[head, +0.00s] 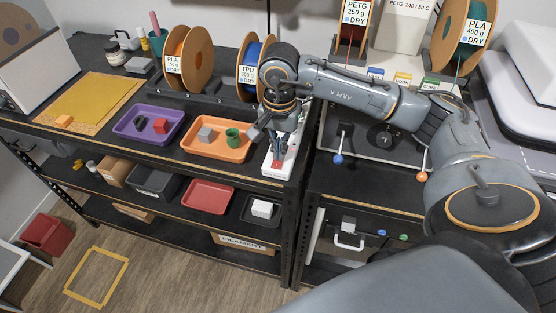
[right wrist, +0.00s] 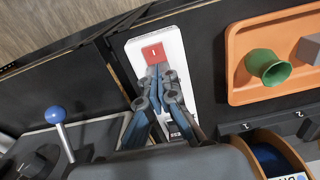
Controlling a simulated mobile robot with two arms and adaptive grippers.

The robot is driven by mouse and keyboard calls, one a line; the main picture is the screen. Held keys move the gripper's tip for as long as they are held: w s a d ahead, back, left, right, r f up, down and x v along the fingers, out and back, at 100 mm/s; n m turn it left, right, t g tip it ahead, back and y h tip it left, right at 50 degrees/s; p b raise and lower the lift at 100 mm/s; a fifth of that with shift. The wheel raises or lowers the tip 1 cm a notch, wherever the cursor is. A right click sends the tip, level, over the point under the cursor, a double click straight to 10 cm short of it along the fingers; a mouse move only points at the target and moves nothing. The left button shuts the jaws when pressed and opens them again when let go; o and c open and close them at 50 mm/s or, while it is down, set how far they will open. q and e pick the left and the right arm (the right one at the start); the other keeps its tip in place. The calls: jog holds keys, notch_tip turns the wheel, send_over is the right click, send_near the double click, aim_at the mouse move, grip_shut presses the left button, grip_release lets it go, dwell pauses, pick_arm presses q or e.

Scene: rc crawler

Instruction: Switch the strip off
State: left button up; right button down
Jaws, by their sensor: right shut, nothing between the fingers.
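The white power strip (head: 286,158) lies on the black bench top, at the right end of the left bench. Its red switch (head: 277,164) is at the near end. In the right wrist view the strip (right wrist: 181,62) shows with the red switch (right wrist: 154,53) carrying a white mark. My right gripper (head: 275,152) is shut and empty, pointing down over the strip. In the right wrist view the right gripper's fingertips (right wrist: 157,72) are right beside the switch; I cannot tell whether they touch it. My left gripper is not in view.
An orange tray (head: 242,152) with a green cup (head: 232,138) and a grey block stands left of the strip. A purple tray (head: 124,128) is farther left. Filament spools stand behind. A blue-knobbed lever (head: 338,158) is to the right.

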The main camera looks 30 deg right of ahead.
jog(key=shift+r+p, duration=1.75)
jog(key=shift+r, duration=1.75)
jog(key=shift+s+f, duration=0.1)
